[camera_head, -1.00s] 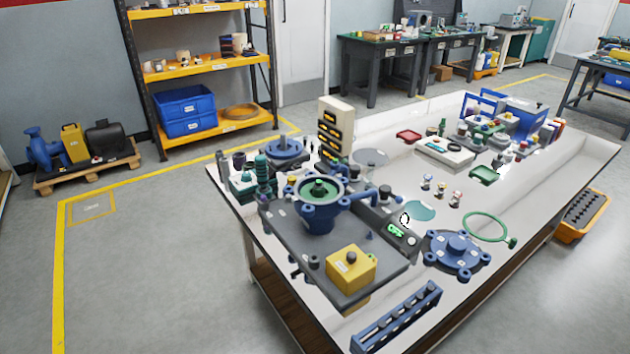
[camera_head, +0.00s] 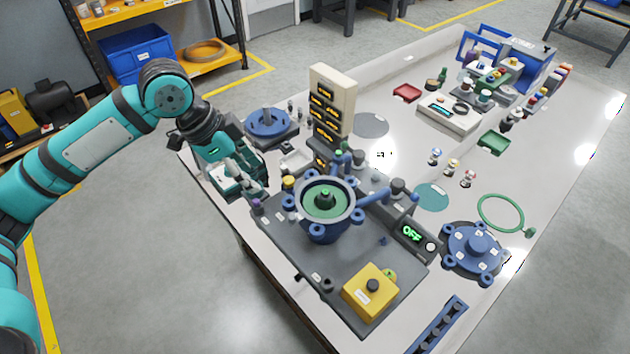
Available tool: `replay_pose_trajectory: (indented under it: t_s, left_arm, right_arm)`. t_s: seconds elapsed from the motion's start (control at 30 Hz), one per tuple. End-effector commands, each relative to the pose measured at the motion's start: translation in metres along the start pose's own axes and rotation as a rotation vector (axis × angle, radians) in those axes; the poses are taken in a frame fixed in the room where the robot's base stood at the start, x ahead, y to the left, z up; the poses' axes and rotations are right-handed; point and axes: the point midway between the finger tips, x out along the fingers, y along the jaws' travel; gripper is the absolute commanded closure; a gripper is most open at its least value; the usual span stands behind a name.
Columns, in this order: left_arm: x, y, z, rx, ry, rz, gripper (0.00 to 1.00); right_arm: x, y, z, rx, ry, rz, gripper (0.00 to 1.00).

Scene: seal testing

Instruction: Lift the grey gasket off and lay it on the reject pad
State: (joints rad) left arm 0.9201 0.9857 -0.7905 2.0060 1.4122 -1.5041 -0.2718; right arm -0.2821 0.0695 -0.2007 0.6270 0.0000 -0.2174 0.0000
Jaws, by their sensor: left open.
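A grey ring, which looks like the grey gasket (camera_head: 299,204), lies on the rim of the blue round housing (camera_head: 322,232) on the dark base plate. The housing's inside is green. My left gripper (camera_head: 250,188) is open and empty, to the left of the housing and apart from it, near the table's left edge. A flat grey disc (camera_head: 370,125) lies behind the housing and a flat teal disc (camera_head: 432,196) lies to its right. I cannot tell from markings which is the reject pad. My right gripper is not in view.
A tall beige panel (camera_head: 332,98) with displays stands behind the housing. A blue handle (camera_head: 375,197) sticks out right of it. A yellow button box (camera_head: 370,290), a blue flanged cover (camera_head: 474,250) and a green ring (camera_head: 500,212) are nearby.

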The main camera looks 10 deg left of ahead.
Motion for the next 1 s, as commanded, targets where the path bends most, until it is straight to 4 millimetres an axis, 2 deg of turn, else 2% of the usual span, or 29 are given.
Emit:
replay_pose_trajectory:
  t_s: [0.07, 0.13, 0.3, 0.43, 0.6, 0.8, 1.0]
  left_arm:
    - [0.0, 0.005, 0.001, 0.015, -0.013, 0.01, 0.54]
    - [0.01, 0.006, 0.001, 0.016, -0.013, 0.013, 0.54]
    - [0.046, 0.007, 0.001, 0.015, -0.012, 0.013, 0.54]
    - [0.075, 0.006, 0.001, 0.013, -0.01, 0.012, 0.54]
    - [0.104, 0.006, 0.001, 0.013, -0.009, 0.01, 0.54]
    - [0.118, 0.005, 0.001, 0.014, -0.008, 0.007, 0.54]
    - [0.143, 0.006, 0.001, 0.012, -0.009, 0.01, 0.54]
  right_arm:
    - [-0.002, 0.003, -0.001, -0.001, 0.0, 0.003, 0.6]
    - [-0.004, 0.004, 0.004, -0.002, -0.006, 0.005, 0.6]
    - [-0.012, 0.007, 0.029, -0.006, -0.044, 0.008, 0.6]
    - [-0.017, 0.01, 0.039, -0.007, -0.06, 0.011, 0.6]
    - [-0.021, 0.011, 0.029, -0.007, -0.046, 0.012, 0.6]
    - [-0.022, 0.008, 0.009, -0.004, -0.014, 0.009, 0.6]
    - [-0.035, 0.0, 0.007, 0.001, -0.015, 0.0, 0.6]
